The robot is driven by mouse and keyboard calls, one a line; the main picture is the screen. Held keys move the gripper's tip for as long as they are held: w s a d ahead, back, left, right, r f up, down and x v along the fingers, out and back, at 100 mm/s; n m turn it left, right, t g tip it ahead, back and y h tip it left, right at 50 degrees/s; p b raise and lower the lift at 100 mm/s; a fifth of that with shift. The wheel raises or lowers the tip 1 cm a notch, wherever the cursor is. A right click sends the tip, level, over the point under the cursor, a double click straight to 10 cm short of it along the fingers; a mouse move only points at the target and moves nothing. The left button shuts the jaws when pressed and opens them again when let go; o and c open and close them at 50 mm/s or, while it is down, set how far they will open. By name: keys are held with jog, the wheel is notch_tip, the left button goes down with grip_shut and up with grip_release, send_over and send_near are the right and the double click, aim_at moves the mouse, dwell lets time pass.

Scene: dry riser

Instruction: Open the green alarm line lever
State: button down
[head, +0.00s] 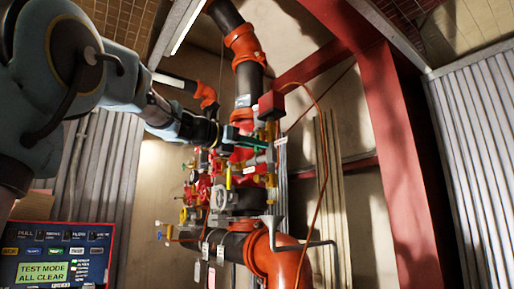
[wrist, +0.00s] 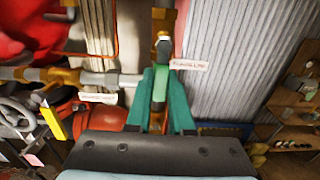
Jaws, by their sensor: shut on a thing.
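The green alarm line lever (wrist: 159,88) stands between the two teal fingers of my gripper (wrist: 162,78) in the wrist view, and the fingers are shut on it. A small tag (wrist: 188,64), seemingly reading Alarm Line, is just right of the fingertips. In the head view my gripper (head: 238,136) reaches in from the left at the red and black riser, and the green lever (head: 257,144) shows at its tip. The lower part of the lever and its valve body are partly hidden by the fingers.
A yellow lever (wrist: 54,124) and a grey handwheel (wrist: 17,117) are at the left in the wrist view. A grey pipe (wrist: 100,78) runs left from the fingers. In the head view, an alarm panel (head: 55,254) reads TEST MODE ALL CLEAR, and a red beam (head: 395,140) stands right.

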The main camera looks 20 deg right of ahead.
jog(key=c, duration=0.8)
grip_release()
jog(key=s+a+b, duration=0.2)
jog(key=a+b, duration=0.2)
jog(key=a, duration=0.6)
jog(key=shift+a, duration=0.35)
